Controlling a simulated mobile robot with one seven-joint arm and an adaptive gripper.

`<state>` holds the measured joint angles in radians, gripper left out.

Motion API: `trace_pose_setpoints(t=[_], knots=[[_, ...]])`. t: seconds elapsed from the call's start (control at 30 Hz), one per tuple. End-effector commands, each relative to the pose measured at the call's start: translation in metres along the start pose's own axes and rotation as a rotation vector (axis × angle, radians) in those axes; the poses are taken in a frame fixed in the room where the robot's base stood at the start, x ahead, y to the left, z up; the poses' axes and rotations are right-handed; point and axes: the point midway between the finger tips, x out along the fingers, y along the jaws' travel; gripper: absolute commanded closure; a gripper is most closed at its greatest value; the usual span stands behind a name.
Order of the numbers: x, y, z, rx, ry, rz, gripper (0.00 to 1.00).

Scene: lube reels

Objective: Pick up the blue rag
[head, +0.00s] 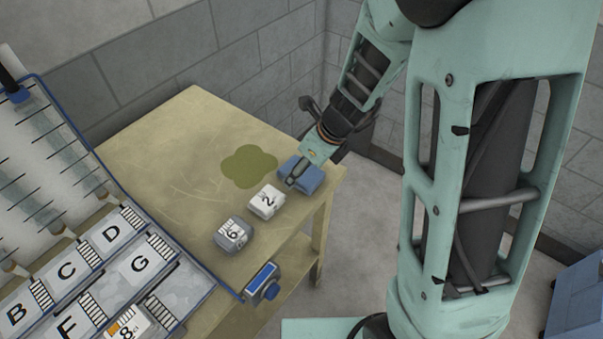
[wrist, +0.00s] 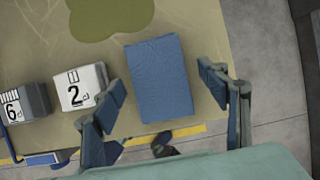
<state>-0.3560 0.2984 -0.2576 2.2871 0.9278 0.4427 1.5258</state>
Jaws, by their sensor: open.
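The blue rag (head: 308,174) is a folded rectangular pad lying near the right corner of the wooden table (head: 160,150). In the wrist view the rag (wrist: 159,80) lies ahead of the fingertips, between the lines of the two fingers. My gripper (wrist: 165,95) is open, one finger on each side of the rag's lower part, with nothing held. In the head view my gripper (head: 298,180) is over the rag and partly hides it. I cannot tell how high the fingers are above the table.
A white block marked 2 (head: 267,201) stands close left of the rag, near the left finger. A grey block marked 6 (head: 232,234) is farther left. A green stain (head: 249,166) lies behind. A lettered tray (head: 75,265) fills the left side. A blue-grey device (head: 262,282) sits at the table's front edge.

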Motion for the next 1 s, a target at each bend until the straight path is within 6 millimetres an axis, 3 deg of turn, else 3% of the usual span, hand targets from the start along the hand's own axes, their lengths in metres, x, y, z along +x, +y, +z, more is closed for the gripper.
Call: trace_pose_setpoints(t=[0.5,0.9,1.0], knots=[[0.0036,-0.0001,-0.0019,0.001,0.001,0.0,0.32],[0.0036,0.0,-0.0017,0.0,0.0,0.0,0.75],[0.0035,0.0,-0.0016,0.0,0.0,0.0,0.77]])
